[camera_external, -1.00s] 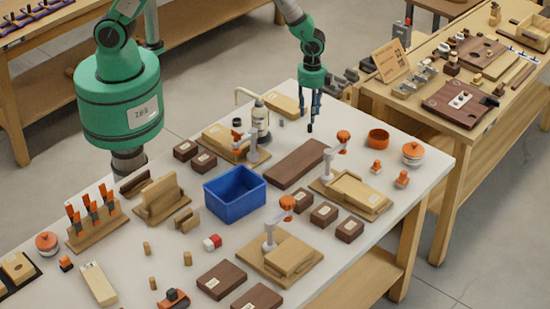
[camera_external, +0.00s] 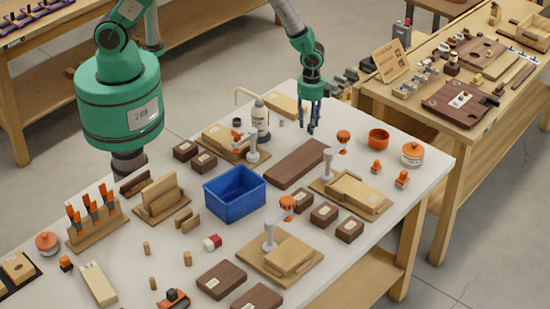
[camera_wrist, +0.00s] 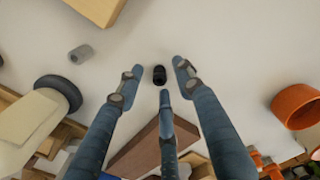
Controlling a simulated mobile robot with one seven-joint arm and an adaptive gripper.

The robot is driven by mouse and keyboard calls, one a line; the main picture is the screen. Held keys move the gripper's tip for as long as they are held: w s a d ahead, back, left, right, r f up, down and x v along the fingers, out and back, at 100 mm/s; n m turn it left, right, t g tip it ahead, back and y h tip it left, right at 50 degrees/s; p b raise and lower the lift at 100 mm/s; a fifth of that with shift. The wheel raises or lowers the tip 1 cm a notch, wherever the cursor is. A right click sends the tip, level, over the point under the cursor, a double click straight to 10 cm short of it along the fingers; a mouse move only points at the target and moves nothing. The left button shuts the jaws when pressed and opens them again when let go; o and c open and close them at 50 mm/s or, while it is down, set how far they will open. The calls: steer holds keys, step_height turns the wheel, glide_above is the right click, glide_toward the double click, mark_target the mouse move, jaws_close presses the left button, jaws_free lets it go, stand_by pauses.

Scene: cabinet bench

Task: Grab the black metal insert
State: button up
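The black metal insert (camera_wrist: 160,75) is a small dark cylinder on the pale tabletop in the wrist view. It lies between the spread fingertips of my gripper (camera_wrist: 159,78), with space visible on both sides and no finger closed on it. My gripper has three blue-grey fingers and is open and empty. In the external view my gripper (camera_external: 311,127) points down at the far part of the table, beyond the dark wooden board. I cannot make out the insert there; the fingers may hide it. The gap between fingertips and tabletop is hard to judge.
An orange bowl (camera_wrist: 297,106) stands right. The dark board (camera_external: 295,163) and blue bin (camera_external: 235,194) are nearer the external camera.

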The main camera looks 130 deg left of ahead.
steer(key=shift+f, duration=0.4)
jaws_close()
